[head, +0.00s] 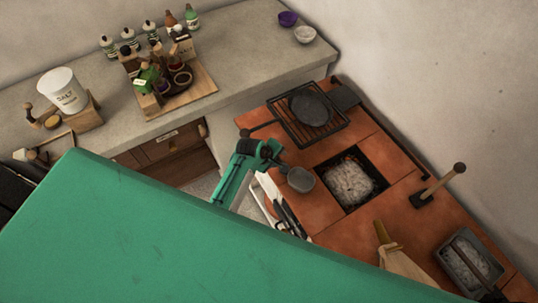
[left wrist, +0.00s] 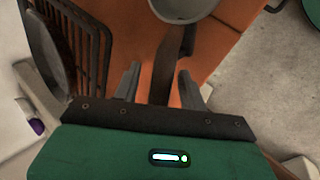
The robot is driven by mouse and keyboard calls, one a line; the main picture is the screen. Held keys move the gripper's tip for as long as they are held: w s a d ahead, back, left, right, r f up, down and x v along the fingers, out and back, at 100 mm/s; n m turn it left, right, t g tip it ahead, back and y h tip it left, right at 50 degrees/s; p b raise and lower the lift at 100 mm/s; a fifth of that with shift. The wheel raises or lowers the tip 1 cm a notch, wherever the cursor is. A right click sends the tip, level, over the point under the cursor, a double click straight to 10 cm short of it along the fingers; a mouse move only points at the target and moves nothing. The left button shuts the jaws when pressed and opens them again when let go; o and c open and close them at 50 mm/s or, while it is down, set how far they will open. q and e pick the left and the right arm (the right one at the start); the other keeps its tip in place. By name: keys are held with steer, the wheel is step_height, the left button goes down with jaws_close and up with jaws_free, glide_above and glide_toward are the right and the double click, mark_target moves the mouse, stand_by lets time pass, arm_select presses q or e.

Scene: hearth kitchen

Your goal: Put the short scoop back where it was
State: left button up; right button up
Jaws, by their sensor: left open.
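The short scoop shows as a grey round cup (head: 301,180) at the front edge of the orange hearth top, just left of the ember pit. In the left wrist view its cup (left wrist: 182,6) is at the top edge, with a dark handle (left wrist: 170,60) running down from it. My left gripper (head: 282,166) is beside the cup in the head view. In the left wrist view its jaws (left wrist: 159,72) are open, one on each side of the handle, with gaps showing. The handle is mostly hidden in the head view. My right gripper is not in view.
The square ember pit (head: 351,180) is right of the scoop. A grill rack (head: 340,119) with a dark pan (head: 310,107) lies behind it. Bellows (head: 400,262) and an ash bin (head: 490,262) lie at the lower right. My green body part covers the lower left.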

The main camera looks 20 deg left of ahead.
arm_select(q)
steer(key=v, duration=1)
steer(key=shift+s+r+b, duration=0.3)
steer(key=shift+b, duration=0.1)
steer(key=shift+a, duration=0.1)
